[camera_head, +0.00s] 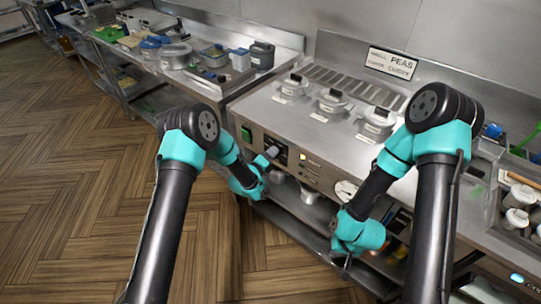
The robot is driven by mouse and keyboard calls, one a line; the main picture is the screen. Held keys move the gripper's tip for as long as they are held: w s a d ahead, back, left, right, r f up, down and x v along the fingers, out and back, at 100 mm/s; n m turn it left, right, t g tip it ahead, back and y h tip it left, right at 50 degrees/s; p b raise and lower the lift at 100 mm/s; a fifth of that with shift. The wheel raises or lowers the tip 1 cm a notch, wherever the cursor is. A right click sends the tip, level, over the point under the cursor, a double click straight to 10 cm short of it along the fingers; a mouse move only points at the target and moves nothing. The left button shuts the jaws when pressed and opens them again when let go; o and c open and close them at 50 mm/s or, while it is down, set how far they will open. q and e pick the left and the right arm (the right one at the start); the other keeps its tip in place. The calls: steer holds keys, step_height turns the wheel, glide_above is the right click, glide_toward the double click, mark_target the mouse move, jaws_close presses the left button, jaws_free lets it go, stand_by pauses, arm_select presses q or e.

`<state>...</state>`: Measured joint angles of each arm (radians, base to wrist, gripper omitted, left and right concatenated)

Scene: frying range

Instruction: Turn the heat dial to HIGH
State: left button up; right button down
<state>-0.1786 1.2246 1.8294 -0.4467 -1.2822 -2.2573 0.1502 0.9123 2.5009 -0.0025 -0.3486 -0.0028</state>
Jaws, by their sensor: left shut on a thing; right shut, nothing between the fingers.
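The heat dial (272,151) is a pale knob on a dark plate on the front panel of the steel frying range (318,150). My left gripper (264,160) is at the dial and shut on it. The dial's markings are too small to read, so its setting cannot be told. My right gripper (347,264) is shut and empty, low in front of the range, to the right of the dial and apart from it.
A green switch (246,134) sits left of the dial, and a round white gauge (345,190) right of it. Several lidded pots (332,100) stand on the range top. A sign (391,63) is on the back wall. Wooden floor (80,180) is clear at left.

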arm_select(q)
steer(key=shift+m, duration=0.3)
steer(key=o, duration=0.9)
steer(key=shift+s, duration=0.1)
steer(key=v, duration=1.7)
steer(key=shift+a, duration=0.15)
steer(key=shift+s+f, duration=0.1)
